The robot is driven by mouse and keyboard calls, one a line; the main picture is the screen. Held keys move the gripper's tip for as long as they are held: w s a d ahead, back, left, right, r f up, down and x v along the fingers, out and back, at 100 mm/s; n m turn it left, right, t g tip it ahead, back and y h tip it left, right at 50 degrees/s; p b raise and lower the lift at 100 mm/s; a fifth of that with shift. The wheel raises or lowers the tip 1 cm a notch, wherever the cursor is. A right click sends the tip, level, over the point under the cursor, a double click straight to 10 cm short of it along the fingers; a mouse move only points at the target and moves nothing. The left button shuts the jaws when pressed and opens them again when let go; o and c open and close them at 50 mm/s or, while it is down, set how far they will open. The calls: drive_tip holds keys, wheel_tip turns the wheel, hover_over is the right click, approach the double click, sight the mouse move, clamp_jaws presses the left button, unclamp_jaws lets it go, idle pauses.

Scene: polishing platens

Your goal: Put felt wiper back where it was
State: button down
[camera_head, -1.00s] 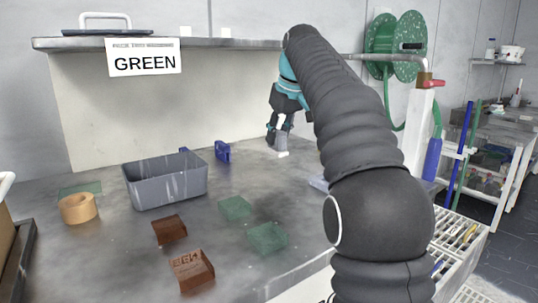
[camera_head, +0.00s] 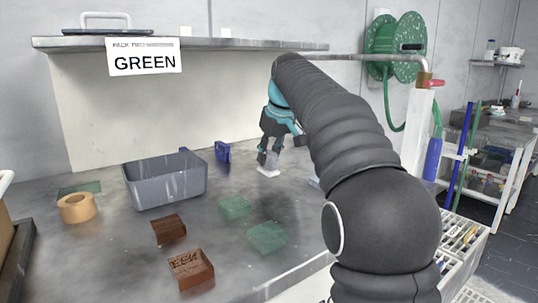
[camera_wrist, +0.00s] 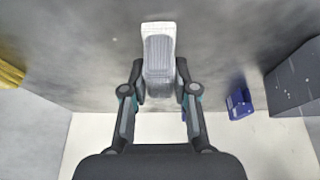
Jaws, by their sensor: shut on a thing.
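The felt wiper, a pale block with a grey ribbed grip (camera_wrist: 159,50), sits between my gripper's fingers in the wrist view. My gripper (camera_wrist: 160,84) is shut on it. In the head view my gripper (camera_head: 269,160) points down near the back of the grey table, with the wiper's white bottom (camera_head: 268,172) just below the fingertips. It is at or very close to the table top; I cannot tell whether it touches. My arm hides part of the table to the right.
A grey bin (camera_head: 165,182) and a blue item (camera_head: 222,151) stand left of my gripper. Green pads (camera_head: 235,207), brown blocks (camera_head: 191,268) and a tape roll (camera_head: 77,208) lie nearer the front. A shelf with a GREEN sign (camera_head: 144,60) overhangs the back. Bare table surrounds the wiper.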

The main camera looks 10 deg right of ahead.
drive_tip(key=c, duration=0.9)
unclamp_jaws()
drive_tip(key=v, duration=1.2)
drive_tip(key=shift+p, duration=0.35)
drive_tip(key=shift+r, duration=0.1)
